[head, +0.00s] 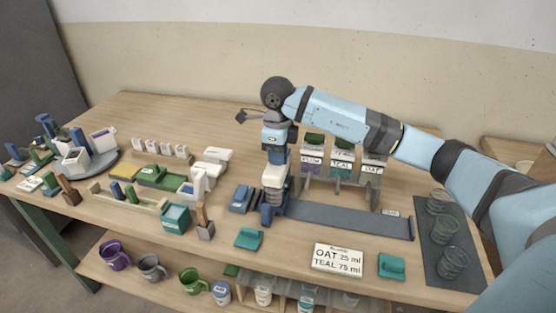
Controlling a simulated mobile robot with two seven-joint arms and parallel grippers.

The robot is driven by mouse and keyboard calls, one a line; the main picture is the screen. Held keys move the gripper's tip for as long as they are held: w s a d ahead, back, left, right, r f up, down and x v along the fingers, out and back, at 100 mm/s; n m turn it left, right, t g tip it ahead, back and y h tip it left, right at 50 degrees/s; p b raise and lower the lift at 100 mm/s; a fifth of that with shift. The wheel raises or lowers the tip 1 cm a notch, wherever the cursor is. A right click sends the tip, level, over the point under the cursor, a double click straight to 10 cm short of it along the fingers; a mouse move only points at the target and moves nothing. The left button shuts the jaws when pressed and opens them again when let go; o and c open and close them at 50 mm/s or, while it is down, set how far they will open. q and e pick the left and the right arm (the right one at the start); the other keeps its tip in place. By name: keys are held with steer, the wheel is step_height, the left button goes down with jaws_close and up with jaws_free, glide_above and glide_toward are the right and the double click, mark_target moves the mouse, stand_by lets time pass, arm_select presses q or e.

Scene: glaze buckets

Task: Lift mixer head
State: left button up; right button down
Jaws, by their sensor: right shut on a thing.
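My right arm comes in from the right and bends down at the wrist. My right gripper (274,185) points down at a blue and white upright unit, which looks like the mixer (268,213), at the left end of a long grey strip. The gripper is shut on its upper part, apparently the mixer head. The jaws and the head overlap closely, so I cannot tell exactly where one ends and the other begins, or whether the head is raised. My left gripper is not in view.
A rack of bins labelled PLUM, TEAL and OAT (342,169) stands behind the grey strip (350,220). A card (338,260) reads OAT 25 ml, TEAL 75 ml. Glasses stand on a dark mat (430,268) at right. Blocks and trays crowd the left; mugs sit on the lower shelf.

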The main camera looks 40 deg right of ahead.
steer(key=shift+r+p, duration=1.5)
steer(key=shift+r, duration=1.3)
steer(key=c, duration=1.2)
jaws_free()
steer(key=shift+o, duration=0.2)
step_height(320, 180, up, 7)
steer(key=p, duration=0.4)
steer(key=shift+f, duration=0.15)
